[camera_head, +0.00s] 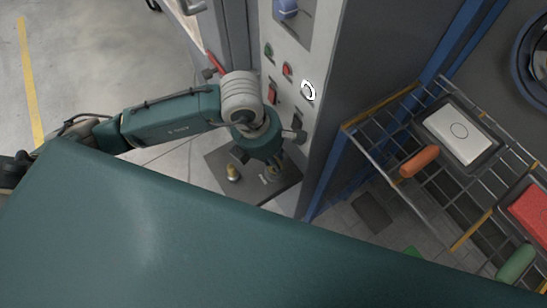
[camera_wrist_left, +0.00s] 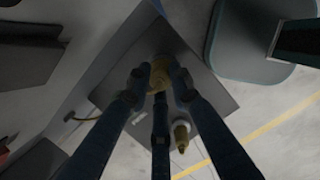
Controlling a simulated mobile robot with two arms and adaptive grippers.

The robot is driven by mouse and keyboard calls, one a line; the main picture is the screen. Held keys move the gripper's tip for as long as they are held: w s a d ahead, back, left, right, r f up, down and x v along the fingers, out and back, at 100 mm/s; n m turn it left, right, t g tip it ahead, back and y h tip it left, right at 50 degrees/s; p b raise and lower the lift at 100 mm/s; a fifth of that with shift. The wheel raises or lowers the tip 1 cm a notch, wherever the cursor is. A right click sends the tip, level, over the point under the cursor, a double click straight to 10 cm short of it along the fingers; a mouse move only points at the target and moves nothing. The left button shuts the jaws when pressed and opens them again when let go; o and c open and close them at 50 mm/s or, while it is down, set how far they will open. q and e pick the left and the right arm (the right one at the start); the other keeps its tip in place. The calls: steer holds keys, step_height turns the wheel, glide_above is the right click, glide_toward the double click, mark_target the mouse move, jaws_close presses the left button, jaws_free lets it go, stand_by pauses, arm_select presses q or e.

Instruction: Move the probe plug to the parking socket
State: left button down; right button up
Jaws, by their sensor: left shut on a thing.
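My left gripper (camera_head: 270,166) reaches down over a dark square plate (camera_head: 262,192) beside the grey cabinet. In the left wrist view its fingers (camera_wrist_left: 160,82) are closed around a brass-coloured plug (camera_wrist_left: 160,66), which I take as the probe plug. The plug is over the dark plate (camera_wrist_left: 205,88); its lower end is hidden, so I cannot tell whether it is seated. A second brass fitting (camera_head: 232,172) with a pale collar stands upright near the plate's other side, apart from the gripper. It also shows in the left wrist view (camera_wrist_left: 181,134) and may be the parking socket. My right gripper is out of view.
The grey cabinet panel (camera_head: 290,85) with coloured knobs rises close beside my left wrist. A wire rack (camera_head: 385,165) holding a white-topped box (camera_head: 459,131) stands to the right. Open floor (camera_head: 90,50) is on the left.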

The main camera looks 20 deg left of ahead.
arm_select(q)
steer(key=shift+f+b, duration=0.35)
steer(key=shift+f, duration=0.05)
steer(key=c, duration=1.5)
jaws_free()
steer(key=shift+o, duration=0.2)
steer(key=shift+r, duration=0.1)
steer(key=v, duration=1.2)
